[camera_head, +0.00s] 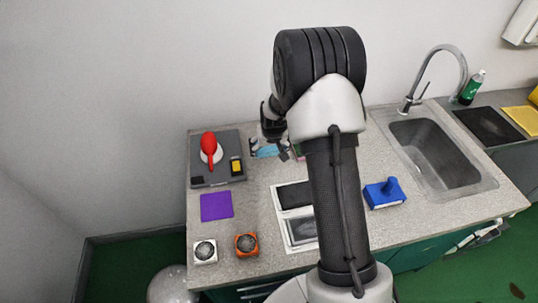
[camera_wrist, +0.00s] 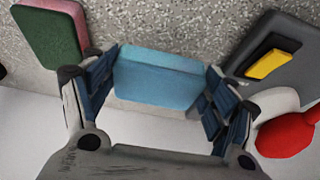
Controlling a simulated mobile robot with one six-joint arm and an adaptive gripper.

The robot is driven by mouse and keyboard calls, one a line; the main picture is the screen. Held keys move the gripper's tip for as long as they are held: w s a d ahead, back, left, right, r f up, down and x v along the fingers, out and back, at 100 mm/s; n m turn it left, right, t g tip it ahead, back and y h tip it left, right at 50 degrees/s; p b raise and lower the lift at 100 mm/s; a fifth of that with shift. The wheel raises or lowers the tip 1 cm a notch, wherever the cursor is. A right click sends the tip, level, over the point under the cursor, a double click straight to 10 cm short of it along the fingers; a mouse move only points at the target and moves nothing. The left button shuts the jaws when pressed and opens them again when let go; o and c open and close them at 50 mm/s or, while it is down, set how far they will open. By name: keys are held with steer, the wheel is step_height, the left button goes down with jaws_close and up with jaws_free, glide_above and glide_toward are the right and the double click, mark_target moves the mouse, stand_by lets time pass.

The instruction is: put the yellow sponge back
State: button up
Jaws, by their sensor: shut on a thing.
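My gripper (camera_wrist: 158,90) is shut on a light blue sponge (camera_wrist: 158,78), with a finger at each end of it. In the head view my gripper (camera_head: 268,150) is at the back of the counter, just right of the grey board, with the blue sponge (camera_head: 267,152) between its fingers. No yellow sponge is plainly seen. A flat yellow piece (camera_head: 521,118) lies right of the sink, beside a dark panel; I cannot tell if it is a sponge. A small yellow block on a black base (camera_wrist: 268,64) sits on the grey board.
A green and pink sponge (camera_wrist: 52,32) stands left of my gripper. The grey board (camera_head: 216,181) also bears a red-handled tool (camera_head: 210,146).

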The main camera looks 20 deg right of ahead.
mark_target(270, 151)
steer(key=shift+f, duration=1.5)
steer(key=shift+f+b, duration=0.1)
steer(key=shift+b, duration=0.25)
steer(key=o, duration=1)
